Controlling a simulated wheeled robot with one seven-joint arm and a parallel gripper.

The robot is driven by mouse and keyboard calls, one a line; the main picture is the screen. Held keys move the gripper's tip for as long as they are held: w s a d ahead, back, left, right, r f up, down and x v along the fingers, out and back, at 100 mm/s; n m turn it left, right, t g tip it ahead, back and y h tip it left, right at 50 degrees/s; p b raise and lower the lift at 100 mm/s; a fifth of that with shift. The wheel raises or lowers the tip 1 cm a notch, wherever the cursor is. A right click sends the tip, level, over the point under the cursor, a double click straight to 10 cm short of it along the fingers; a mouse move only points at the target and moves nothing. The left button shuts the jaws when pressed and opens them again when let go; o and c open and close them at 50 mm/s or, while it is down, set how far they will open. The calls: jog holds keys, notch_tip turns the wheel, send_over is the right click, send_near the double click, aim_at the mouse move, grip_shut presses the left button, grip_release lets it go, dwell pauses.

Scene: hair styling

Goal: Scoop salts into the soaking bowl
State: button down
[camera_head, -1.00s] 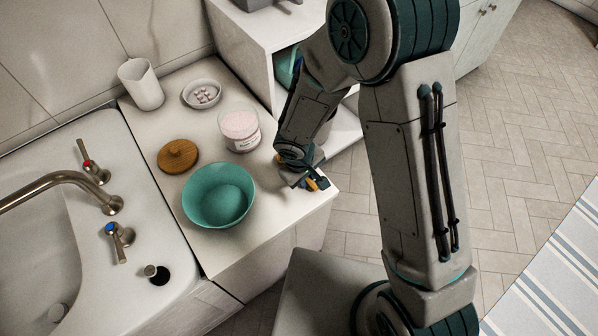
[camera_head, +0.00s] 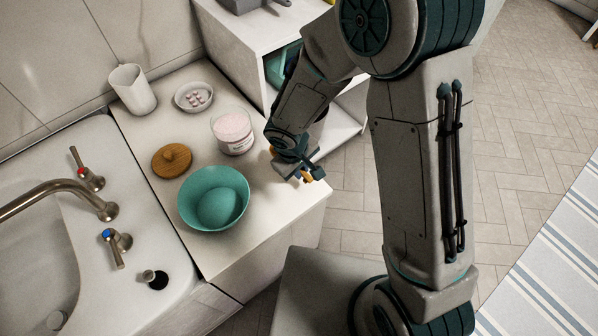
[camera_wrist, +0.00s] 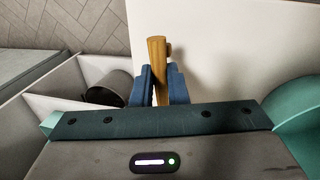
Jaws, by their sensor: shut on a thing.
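The teal soaking bowl (camera_head: 213,198) sits on the white counter (camera_head: 262,222), and its rim also shows at the right edge of the wrist view (camera_wrist: 301,112). An open clear jar of pale pink salts (camera_head: 233,131) stands behind it. My gripper (camera_head: 306,172) is over the counter's right edge, to the right of the bowl and jar. In the wrist view its blue fingers are shut on a wooden handle (camera_wrist: 158,70), probably a scoop. The far end of the handle and any scoop head cannot be made out.
A round wooden lid (camera_head: 172,160) lies left of the jar. A small dish of pink pieces (camera_head: 194,97) and a white cup (camera_head: 132,89) stand at the back. The sink with its tap (camera_head: 62,188) is on the left. A white shelf unit (camera_head: 262,48) rises behind my arm.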

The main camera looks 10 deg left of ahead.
jog(key=s+d+r+p, duration=0.1)
jog(key=s+d+r, duration=0.1)
jog(key=d, duration=0.3)
jog(key=s+d+r+p, duration=0.1)
jog(key=d+r, duration=0.3)
jog(key=d, duration=0.2)
jog(key=shift+s+r, duration=0.3)
jog(key=shift+s, duration=0.05)
jog(key=w+d+r+m+g+p, duration=0.1)
jog(key=w+d+r+m+p, duration=0.2)
jog(key=w+d+m+p, duration=0.2)
jog(key=w+d+r+m+h+p, duration=0.1)
jog(key=w+d+r+m+p, duration=0.2)
jog(key=w, duration=0.7)
jog(key=d+m+p, duration=0.2)
jog(key=d, duration=0.2)
jog(key=shift+w+d+m+g, duration=0.4)
jog(key=shift+r+p, duration=0.1)
jog(key=shift+p, duration=0.2)
jog(key=s+r+n+t+y+p, duration=0.1)
jog(key=s+r+n+p, duration=0.3)
jog(key=r+n+p, duration=0.4)
jog(key=shift+d+r+n+t+p, duration=0.35)
jog(key=shift+d+n+t+p, duration=0.15)
jog(key=shift+n, duration=2.4)
